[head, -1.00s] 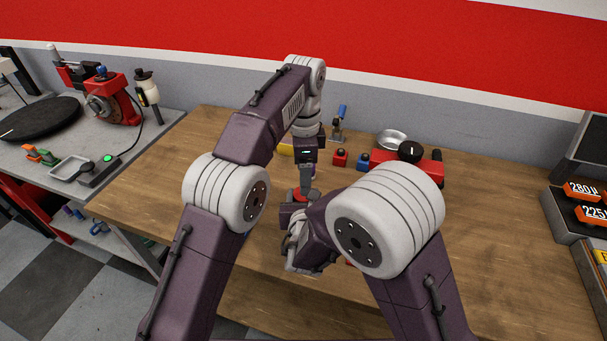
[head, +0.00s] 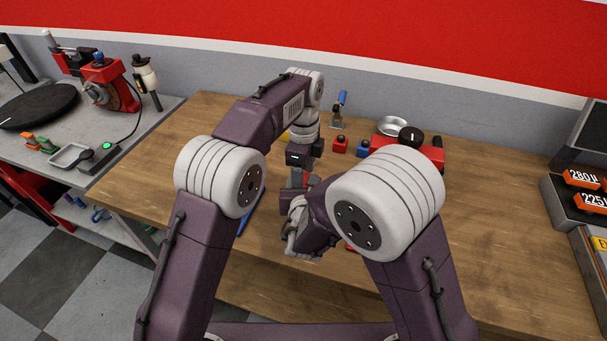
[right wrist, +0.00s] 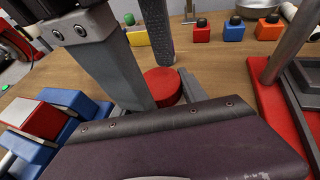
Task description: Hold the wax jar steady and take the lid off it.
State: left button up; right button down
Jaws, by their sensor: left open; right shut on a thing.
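The wax jar's round red lid (right wrist: 163,86) shows in the right wrist view, in front of my right gripper. The jar's body below it is hidden there. In the head view a bit of red (head: 312,180) shows between my arms. My left gripper (head: 298,180) is open and points down at the lid from above. In the right wrist view one of its grey fingers is at the lid's left and the other ends just behind it. My right gripper (head: 294,203) is shut on the jar, low over the table, its fingers mostly hidden.
Small red (head: 340,145) and blue (head: 362,148) blocks, a metal bowl (head: 391,126) and a blue-handled tool (head: 340,105) stand behind on the wooden table (head: 480,220). A red-and-blue object (right wrist: 55,112) lies close by in the right wrist view.

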pick_arm(q)
jog(key=shift+f, duration=0.2)
pick_arm(e)
jog(key=shift+s+f, duration=0.1)
jog(key=shift+f, duration=0.15)
pick_arm(q)
grip_shut()
jog(key=n, duration=0.6)
pick_arm(e)
jog(key=shift+d, duration=0.15)
pick_arm(q)
jog(key=shift+o, duration=0.3)
grip_release()
jog(key=shift+a, duration=0.1)
